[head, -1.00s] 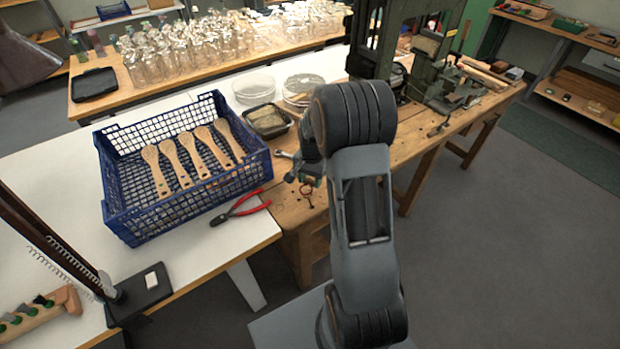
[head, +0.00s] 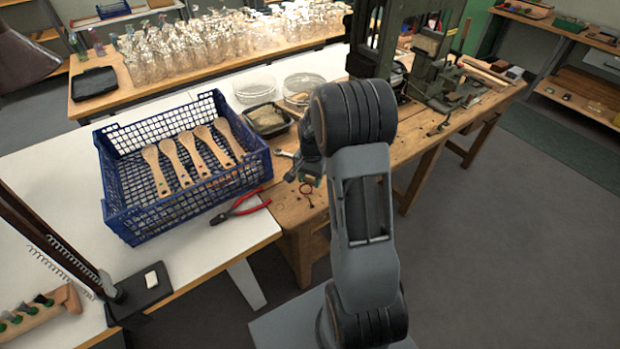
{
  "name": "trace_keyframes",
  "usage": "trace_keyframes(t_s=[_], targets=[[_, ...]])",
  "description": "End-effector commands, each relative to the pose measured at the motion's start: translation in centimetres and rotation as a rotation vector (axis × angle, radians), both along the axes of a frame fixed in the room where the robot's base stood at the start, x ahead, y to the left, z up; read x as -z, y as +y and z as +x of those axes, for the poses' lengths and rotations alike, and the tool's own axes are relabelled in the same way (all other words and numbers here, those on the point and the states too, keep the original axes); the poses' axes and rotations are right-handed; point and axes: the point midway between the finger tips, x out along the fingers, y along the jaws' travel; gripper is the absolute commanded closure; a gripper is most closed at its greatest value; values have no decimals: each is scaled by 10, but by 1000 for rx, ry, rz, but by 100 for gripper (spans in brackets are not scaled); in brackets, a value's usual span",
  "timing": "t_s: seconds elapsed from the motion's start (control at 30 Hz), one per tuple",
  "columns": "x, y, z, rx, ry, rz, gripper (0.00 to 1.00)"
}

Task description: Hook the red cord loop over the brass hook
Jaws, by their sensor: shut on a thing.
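My gripper (head: 304,176) is small in the head view, at the left of my arm's wrist and above the front corner of the wooden bench. It is shut on what looks like the red cord loop (head: 306,189), a thin dark red ring showing just below the fingertips. The wrist hides part of the gripper and the exact grip. I cannot make out the brass hook; it may be hidden behind my arm or too small to tell.
The wooden bench (head: 410,150) carries a green press (head: 437,70). Red-handled pliers (head: 240,204) lie on the white table beside a blue crate (head: 120,215) of wooden brush bodies. A black tray (head: 268,121) stands behind the gripper. Open floor lies right.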

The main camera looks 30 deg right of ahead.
Motion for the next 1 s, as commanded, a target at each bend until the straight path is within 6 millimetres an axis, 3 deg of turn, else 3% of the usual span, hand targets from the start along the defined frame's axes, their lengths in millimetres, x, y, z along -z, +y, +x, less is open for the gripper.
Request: trace_keyframes(t_s=[1.0], targets=[[30,0,0,0,1,0,76]])
